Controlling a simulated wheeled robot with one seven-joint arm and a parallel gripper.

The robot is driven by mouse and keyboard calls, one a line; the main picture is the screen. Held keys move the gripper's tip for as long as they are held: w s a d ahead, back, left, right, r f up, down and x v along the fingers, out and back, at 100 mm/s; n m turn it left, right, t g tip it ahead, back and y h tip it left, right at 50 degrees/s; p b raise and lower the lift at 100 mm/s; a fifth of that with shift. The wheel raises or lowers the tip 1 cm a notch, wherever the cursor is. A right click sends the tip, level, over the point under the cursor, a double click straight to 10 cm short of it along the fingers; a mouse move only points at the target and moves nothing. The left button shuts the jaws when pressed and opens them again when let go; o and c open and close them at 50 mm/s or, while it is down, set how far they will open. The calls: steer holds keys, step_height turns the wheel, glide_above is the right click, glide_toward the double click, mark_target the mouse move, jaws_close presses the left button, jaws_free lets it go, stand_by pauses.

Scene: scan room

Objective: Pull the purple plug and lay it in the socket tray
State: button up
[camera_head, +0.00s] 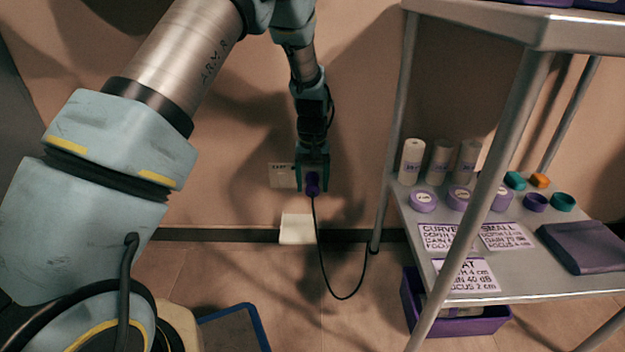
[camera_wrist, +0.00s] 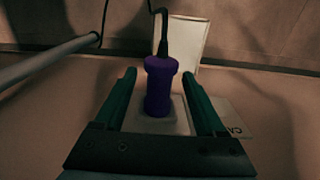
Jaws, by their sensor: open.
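The purple plug (camera_wrist: 160,85) sits at a pale wall socket plate (camera_wrist: 180,122), with a black cord leaving its end. In the head view the plug (camera_head: 312,185) shows at the wall, its cord hanging in a loop towards the cart leg. My gripper (camera_wrist: 163,88) is open, its two green fingers on either side of the plug with gaps visible. In the head view my gripper (camera_head: 312,172) covers part of the socket plate (camera_head: 282,175). A white, flat, squarish thing (camera_head: 297,229) is low against the wall below the socket; I cannot tell whether it is the socket tray.
A metal cart (camera_head: 400,215) stands to the right, its leg close to the cord. Its shelf holds bottles, purple lids, printed cards and a dark folded cloth (camera_head: 590,246). A purple bin (camera_head: 462,318) is beneath. A blue-edged mat (camera_head: 235,328) lies on the floor.

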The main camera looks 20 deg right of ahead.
jaws_close()
stand_by(0.6)
steer(key=shift+s, duration=0.1)
steer(key=shift+s+a, duration=0.25)
steer(key=shift+s, duration=0.2)
steer(key=shift+s+a+p, duration=0.25)
steer(key=shift+s+p, duration=0.25)
steer(key=shift+s+a+p, duration=0.25)
steer(key=shift+s, duration=0.3)
steer(key=shift+s+a+p, duration=0.2)
steer(key=shift+s+a, duration=0.05)
steer(key=shift+s, duration=0.3)
steer(key=shift+s, duration=0.15)
steer(key=shift+a, duration=0.1)
